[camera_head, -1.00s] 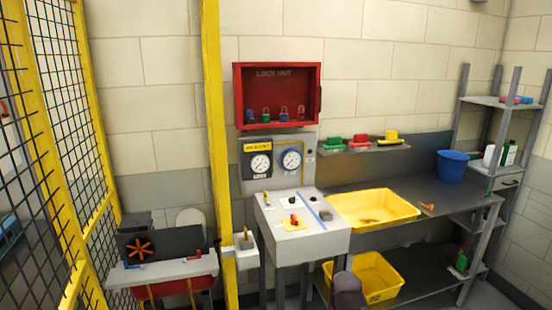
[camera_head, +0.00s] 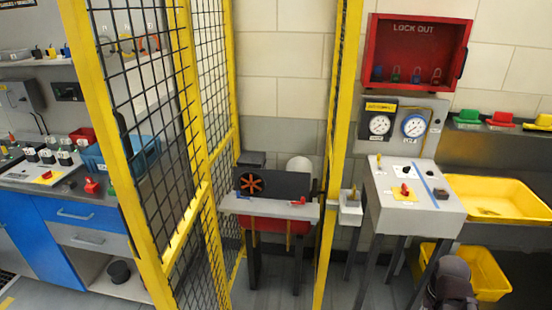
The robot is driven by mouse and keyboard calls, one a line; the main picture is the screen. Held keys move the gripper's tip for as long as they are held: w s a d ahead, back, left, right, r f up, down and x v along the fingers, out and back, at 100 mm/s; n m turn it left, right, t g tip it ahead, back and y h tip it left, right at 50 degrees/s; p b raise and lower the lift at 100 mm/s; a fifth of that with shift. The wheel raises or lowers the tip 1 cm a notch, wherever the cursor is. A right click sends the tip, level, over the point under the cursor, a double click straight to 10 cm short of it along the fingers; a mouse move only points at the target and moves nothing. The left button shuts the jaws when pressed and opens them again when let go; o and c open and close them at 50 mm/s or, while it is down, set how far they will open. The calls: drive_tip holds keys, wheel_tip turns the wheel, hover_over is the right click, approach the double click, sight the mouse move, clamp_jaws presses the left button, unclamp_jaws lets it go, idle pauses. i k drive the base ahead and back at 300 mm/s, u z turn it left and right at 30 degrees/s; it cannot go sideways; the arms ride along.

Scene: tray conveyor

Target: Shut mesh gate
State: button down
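The mesh gate (camera_head: 188,225) is black wire mesh in a yellow frame, left of centre. More yellow-framed mesh stands behind it, and I cannot tell exactly where the panels join. A yellow post (camera_head: 338,120) stands to the right, with an open gap between it and the mesh. A small grey box (camera_head: 350,214) with a yellow lever is at the post's right side. Through the gap I see a grey bench-like unit (camera_head: 268,209) with an orange handwheel (camera_head: 251,183).
A blue-fronted workbench (camera_head: 75,222) is at left. A red lockout box (camera_head: 418,52) hangs above two gauges and a grey control desk (camera_head: 412,214). Yellow bins (camera_head: 500,200) are at right.

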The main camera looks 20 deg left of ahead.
sight(147, 78)
drive_tip(key=u, duration=0.25)
drive_tip(key=k, duration=0.8)
drive_tip(key=u, duration=0.5)
drive_tip(key=k, duration=0.55)
drive_tip(key=u, duration=0.55)
drive_tip(key=i, duration=0.8)
drive_tip(key=z, duration=0.05)
